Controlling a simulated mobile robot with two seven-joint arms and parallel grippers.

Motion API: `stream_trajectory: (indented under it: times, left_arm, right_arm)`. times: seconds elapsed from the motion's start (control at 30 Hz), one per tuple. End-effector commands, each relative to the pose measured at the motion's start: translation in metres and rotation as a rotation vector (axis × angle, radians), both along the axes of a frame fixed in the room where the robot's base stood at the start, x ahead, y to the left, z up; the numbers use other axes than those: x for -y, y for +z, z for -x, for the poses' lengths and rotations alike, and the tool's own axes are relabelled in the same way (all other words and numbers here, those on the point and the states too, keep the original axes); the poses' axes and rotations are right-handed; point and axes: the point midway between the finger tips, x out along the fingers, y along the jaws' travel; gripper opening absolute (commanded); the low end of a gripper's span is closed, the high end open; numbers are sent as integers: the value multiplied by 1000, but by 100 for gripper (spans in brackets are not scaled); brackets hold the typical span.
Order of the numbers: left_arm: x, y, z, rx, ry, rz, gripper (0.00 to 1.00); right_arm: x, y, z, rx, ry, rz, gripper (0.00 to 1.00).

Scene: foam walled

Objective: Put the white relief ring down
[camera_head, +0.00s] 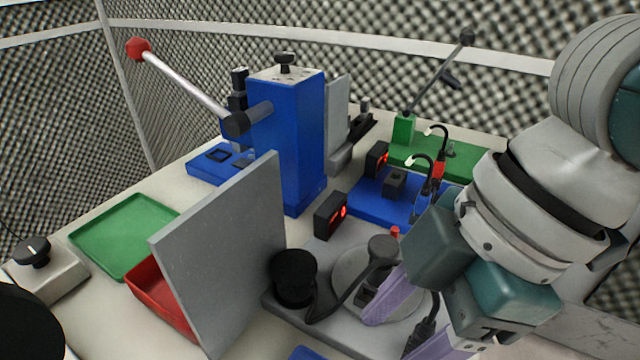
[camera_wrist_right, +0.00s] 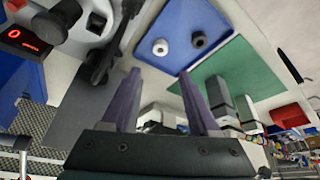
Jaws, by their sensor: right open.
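My right gripper (camera_head: 390,338) is open, its two purple fingers apart over the front part of the grey fixture base. In the right wrist view the open gripper (camera_wrist_right: 159,72) has nothing between its fingertips. No ring shows in the head view. My left gripper is not in view.
A grey upright panel (camera_head: 225,255) stands beside a red tray (camera_head: 155,295) and a green tray (camera_head: 125,232). A blue lever press (camera_head: 290,140) stands behind. A black cup (camera_head: 293,275) and a round grey fixture (camera_head: 360,270) are close to my right gripper. A green mat (camera_wrist_right: 235,80) adjoins the blue tray.

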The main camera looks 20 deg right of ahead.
Motion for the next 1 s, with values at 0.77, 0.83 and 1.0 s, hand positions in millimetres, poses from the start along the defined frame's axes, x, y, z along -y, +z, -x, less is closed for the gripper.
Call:
stream_trajectory:
  times: [0.77,0.83,1.0]
  left_arm:
    - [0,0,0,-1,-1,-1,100]
    - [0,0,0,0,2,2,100]
    - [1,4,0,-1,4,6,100]
  right_arm:
    - [59,-22,75,-49,-1028,84,61]
    - [59,-22,75,-48,-1026,84,61]
    - [59,-19,75,-47,-1023,83,61]
